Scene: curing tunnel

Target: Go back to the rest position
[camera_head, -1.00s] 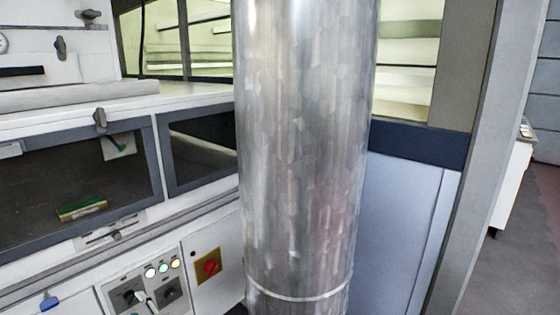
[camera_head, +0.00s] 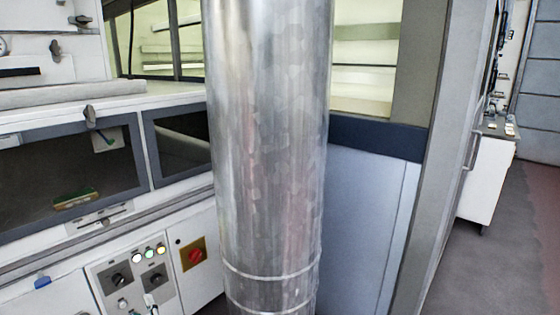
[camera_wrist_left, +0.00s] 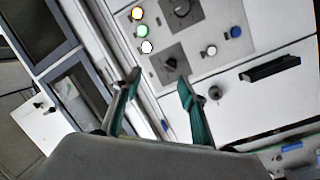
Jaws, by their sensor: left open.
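My left gripper (camera_wrist_left: 160,78) shows in the left wrist view, with its two green-lined fingers apart and nothing between them. Past its fingertips is a grey control panel (camera_wrist_left: 221,20) with dark knobs and lit buttons. I cannot tell the exact gap between the fingers and the panel. Neither gripper shows in the head view, and my right gripper is in no frame.
A wide, shiny metal cylinder (camera_head: 268,150) stands upright close ahead and hides part of the machine. White cabinets with the same control panel (camera_head: 134,283) are at left. A grey post (camera_head: 440,150) stands right of the cylinder. Open floor (camera_head: 500,255) lies at far right.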

